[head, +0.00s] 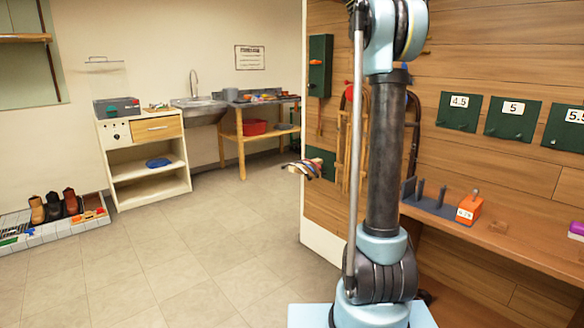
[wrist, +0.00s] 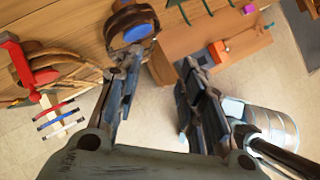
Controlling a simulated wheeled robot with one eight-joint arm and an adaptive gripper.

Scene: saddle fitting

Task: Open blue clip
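Narrow red, blue and dark bars sit side by side on a pale holder in the wrist view. The blue bar (wrist: 57,118) looks like the blue clip, but it is too small to tell whether it is open or shut. The same small cluster of coloured bars (head: 302,168) juts from the left end of the wooden wall in the head view. My gripper (wrist: 159,62) is open and empty, its two dark fingers well apart. The bars lie left of the fingers, not touching them. The gripper is above the head view's frame.
A round ring with a blue disc (wrist: 138,33) lies just beyond the left fingertip. A red tool with cables (wrist: 20,65) is at left. The wooden bench (head: 510,245) holds an orange block (head: 469,208).

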